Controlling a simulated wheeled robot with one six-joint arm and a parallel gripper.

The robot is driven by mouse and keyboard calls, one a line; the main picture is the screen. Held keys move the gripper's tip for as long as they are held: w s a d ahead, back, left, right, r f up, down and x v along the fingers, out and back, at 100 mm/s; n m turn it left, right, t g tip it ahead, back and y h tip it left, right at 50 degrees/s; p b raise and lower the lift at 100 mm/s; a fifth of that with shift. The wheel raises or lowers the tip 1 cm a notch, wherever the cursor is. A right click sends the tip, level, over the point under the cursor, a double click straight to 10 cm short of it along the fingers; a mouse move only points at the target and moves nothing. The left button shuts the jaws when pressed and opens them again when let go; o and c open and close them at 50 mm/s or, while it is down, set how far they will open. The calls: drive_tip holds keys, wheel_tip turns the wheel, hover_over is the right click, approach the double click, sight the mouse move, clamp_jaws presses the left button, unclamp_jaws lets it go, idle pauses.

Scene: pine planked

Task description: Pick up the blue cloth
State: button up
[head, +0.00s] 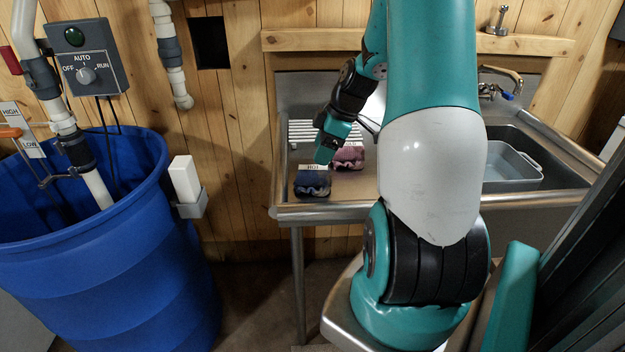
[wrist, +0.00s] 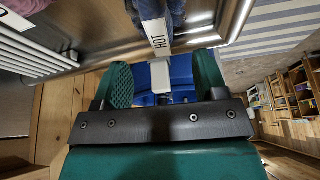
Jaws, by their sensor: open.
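The blue cloth (head: 313,186) lies folded at the front left of the steel sink counter, by a white "HOT" label (head: 313,167). In the wrist view the label (wrist: 157,35) shows at the top middle, with bluish cloth (wrist: 178,8) beside it, cut off by the frame edge. My gripper (head: 324,156) is over the counter just behind the blue cloth in the head view; I cannot tell its exact height. In the wrist view its two teal fingers (wrist: 163,78) are spread apart, with no cloth held between them.
A pink cloth (head: 349,158) lies right behind the blue one. A ribbed drainer (head: 305,131) is at the back left. A grey tub (head: 510,168) sits in the sink at the right. A large blue barrel (head: 115,270) stands left of the counter.

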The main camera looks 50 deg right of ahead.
sight(314, 167)
drive_tip(key=shift+p+x, duration=0.55)
drive_tip(key=shift+x, duration=2.95)
drive_tip(key=c, duration=1)
